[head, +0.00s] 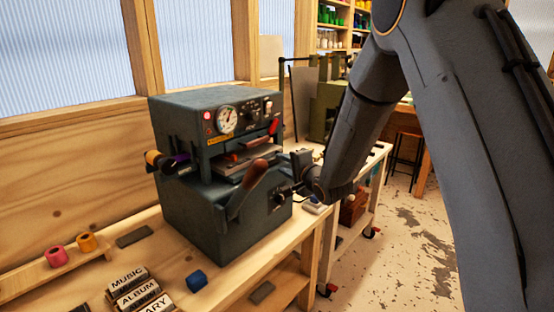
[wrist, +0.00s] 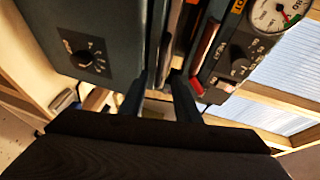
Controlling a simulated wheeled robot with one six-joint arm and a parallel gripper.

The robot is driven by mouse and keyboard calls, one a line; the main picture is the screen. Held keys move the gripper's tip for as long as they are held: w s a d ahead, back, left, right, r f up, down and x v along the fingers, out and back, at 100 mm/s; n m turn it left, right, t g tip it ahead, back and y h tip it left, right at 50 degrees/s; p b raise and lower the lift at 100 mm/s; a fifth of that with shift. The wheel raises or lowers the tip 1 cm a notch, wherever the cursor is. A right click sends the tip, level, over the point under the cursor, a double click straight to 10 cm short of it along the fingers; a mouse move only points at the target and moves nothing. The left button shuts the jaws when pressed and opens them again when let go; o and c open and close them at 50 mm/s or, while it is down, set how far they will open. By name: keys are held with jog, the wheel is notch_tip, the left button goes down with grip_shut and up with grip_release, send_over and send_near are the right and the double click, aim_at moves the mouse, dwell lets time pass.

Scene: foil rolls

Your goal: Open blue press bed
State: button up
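The blue-grey press (head: 225,130) stands on the wooden bench in the head view, with a gauge and knobs on its upper front. A bed (head: 236,166) shows in the slot between its upper and lower blocks. A lever with a brown wooden handle (head: 256,174) slants up at the front. My gripper (head: 284,188) is at the right of the press front, close to the slot. In the wrist view my gripper (wrist: 160,98) is open, with two dark fingers apart and the press (wrist: 100,35) just beyond. I cannot tell whether a finger touches the bed.
Foil rolls in pink (head: 57,256) and orange (head: 87,242) sit on a rack at left. Labelled blocks (head: 137,293) and a blue block (head: 196,281) lie at the bench front. A green machine (head: 325,105) stands behind. Speckled floor (head: 410,230) is open at right.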

aim_at(274, 159)
jog(key=shift+p+x, duration=0.65)
jog(key=shift+x, duration=2)
grip_shut()
